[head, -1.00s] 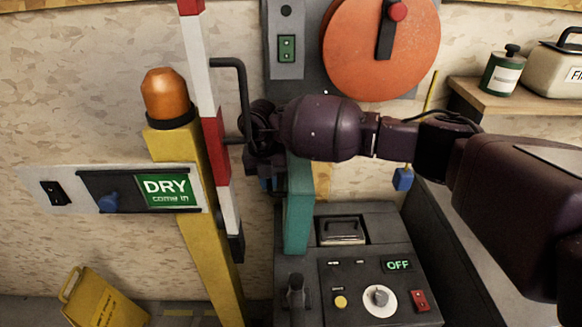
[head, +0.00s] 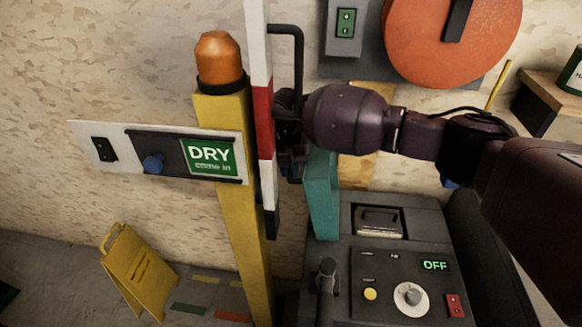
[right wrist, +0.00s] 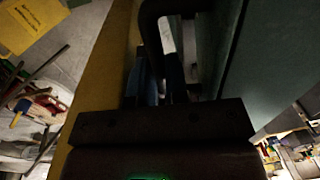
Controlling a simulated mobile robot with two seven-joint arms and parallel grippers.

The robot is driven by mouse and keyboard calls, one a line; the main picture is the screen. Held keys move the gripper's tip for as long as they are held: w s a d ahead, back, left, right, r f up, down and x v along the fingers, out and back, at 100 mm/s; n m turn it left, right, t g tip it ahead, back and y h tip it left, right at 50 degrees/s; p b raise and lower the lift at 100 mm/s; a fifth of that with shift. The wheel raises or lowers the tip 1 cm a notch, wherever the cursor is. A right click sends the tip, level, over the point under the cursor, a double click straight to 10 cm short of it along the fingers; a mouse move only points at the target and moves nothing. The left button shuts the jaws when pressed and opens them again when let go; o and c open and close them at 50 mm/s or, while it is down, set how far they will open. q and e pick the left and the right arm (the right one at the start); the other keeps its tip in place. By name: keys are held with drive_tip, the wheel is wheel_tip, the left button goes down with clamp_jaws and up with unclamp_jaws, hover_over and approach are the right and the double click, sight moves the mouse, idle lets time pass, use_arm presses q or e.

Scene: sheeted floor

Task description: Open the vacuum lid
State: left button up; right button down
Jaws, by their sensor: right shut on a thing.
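A black bent handle (head: 299,65) sticks out beside a red-and-white striped bar (head: 264,110). My right gripper (head: 290,150) is at the handle's lower end, partly hidden by my dark wrist. In the right wrist view the black handle (right wrist: 150,32) runs down between the fingers, and my right gripper (right wrist: 160,85) is shut on it. A dark machine (head: 345,265) stands below, with a small hatch with a metal handle (head: 379,218) on its top and a panel reading OFF (head: 435,265). I cannot tell which part is the vacuum lid. My left gripper is not in view.
A yellow post (head: 240,230) with an orange beacon (head: 218,60) stands left of the bar, bearing a DRY sign (head: 209,156). A teal upright (head: 322,195) is close below my wrist. A yellow floor sign (head: 138,270) stands at lower left. An orange disc (head: 430,40) hangs behind.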

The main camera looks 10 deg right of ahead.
drive_tip(key=c, duration=1.1)
unclamp_jaws()
drive_tip(key=shift+r, duration=0.1)
drive_tip(key=shift+r, duration=0.1)
drive_tip(key=shift+w+a+r+p, duration=0.1)
drive_tip(key=shift+a+r+p, duration=0.15)
drive_tip(key=shift+r, duration=2.4)
drive_tip(key=shift+a+r+p, duration=0.1)
drive_tip(key=shift+a+r, duration=0.1)
drive_tip(key=shift+r, duration=2.4)
